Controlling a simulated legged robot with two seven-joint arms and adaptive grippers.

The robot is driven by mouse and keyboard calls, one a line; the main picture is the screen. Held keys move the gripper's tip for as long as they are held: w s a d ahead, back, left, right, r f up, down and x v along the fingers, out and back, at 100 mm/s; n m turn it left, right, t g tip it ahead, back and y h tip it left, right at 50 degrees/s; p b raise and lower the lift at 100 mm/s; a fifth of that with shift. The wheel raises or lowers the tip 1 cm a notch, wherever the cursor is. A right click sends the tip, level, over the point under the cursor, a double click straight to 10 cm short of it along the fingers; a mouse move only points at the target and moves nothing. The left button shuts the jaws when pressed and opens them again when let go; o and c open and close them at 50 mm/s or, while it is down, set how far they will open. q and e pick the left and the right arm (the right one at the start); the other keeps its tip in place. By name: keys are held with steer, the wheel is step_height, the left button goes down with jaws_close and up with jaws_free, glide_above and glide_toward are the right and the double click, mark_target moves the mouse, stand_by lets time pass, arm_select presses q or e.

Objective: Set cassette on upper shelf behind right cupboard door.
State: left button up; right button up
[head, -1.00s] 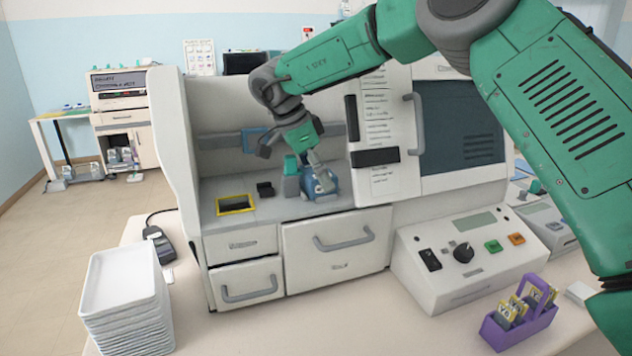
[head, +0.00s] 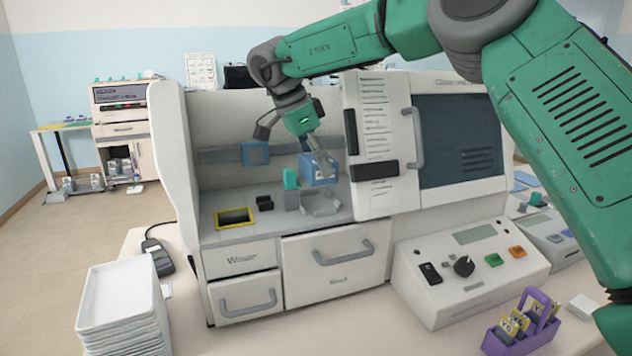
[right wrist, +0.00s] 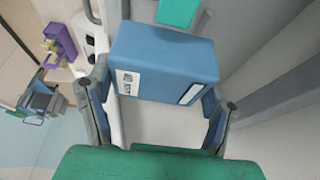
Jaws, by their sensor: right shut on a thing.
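A blue box with white labels, the cassette (head: 318,170), shows in the head view inside the open bay of the white machine. It also shows in the right wrist view (right wrist: 165,65), between the two fingers. My right gripper (head: 322,160) is shut on it and holds it above the bay floor, over a pale holder (head: 321,203). A light door with a dark window (head: 458,140) and a grey handle (head: 413,135) is on the machine's right and looks shut. No upper shelf is visible behind it. My left gripper is not in view.
A teal-topped part (head: 291,180) stands close left of the holder. A yellow-framed opening (head: 235,217) lies farther left. A control box (head: 470,260), a purple slide rack (head: 522,325) and stacked white trays (head: 122,290) stand in front. A printed panel (head: 376,130) borders the bay.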

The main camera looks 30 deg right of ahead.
step_height(320, 180, up, 22)
steer(key=p, duration=0.5)
